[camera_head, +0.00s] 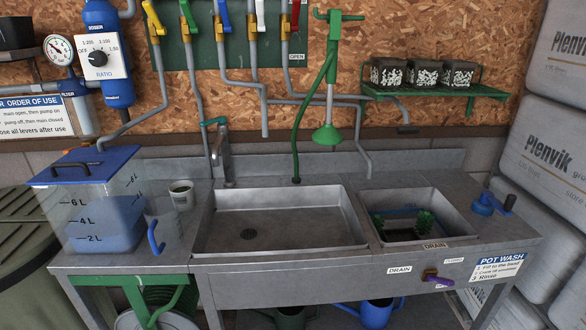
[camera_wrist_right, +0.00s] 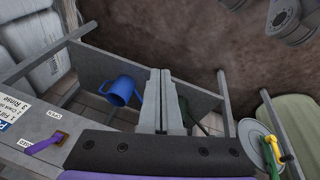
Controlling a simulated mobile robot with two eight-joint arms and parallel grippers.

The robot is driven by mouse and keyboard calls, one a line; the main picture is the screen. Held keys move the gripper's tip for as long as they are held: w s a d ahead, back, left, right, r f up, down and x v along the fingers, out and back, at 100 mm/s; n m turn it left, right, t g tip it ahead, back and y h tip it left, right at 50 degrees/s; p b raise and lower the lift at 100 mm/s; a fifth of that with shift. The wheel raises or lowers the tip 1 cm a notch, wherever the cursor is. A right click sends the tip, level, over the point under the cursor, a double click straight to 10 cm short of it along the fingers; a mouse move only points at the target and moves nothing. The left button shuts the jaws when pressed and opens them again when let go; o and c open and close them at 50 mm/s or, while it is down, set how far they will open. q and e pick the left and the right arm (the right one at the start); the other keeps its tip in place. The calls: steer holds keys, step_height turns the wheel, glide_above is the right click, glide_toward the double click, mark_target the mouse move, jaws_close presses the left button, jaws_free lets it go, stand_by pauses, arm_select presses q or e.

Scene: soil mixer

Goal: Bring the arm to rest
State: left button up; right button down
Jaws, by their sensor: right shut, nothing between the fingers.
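My right gripper (camera_wrist_right: 160,74) is shut and empty in the right wrist view. Its two grey fingers lie side by side with nothing between them. It is in front of the wash bench, with the bench's lower frame and a blue jug (camera_wrist_right: 122,91) behind the fingers. The fingers hide part of what lies beyond. The purple drain lever (camera_wrist_right: 45,142) shows at the lower left of that view. Neither gripper shows in the head view, and my left gripper shows in no view.
The bench holds a large sink basin (camera_head: 280,222), a smaller basin (camera_head: 405,236) and a clear water tank (camera_head: 105,212). A green shower head (camera_head: 328,135) hangs above. A blue can (camera_head: 376,314) stands below. Stacked white sacks (camera_head: 555,130) line the right side.

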arm_select(q)
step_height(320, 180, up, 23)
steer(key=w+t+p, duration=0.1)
steer(key=p, duration=1.8)
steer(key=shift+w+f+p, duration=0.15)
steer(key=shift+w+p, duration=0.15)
steer(key=shift+p, duration=0.1)
arm_select(e)
step_height(320, 180, up, 21)
steer(key=s+a+m+t+y, duration=0.1)
steer(key=a+m+t, duration=0.1)
steer(key=m, duration=0.1)
steer(key=shift+s, duration=0.2)
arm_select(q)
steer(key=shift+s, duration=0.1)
arm_select(e)
steer(key=shift+s, duration=0.1)
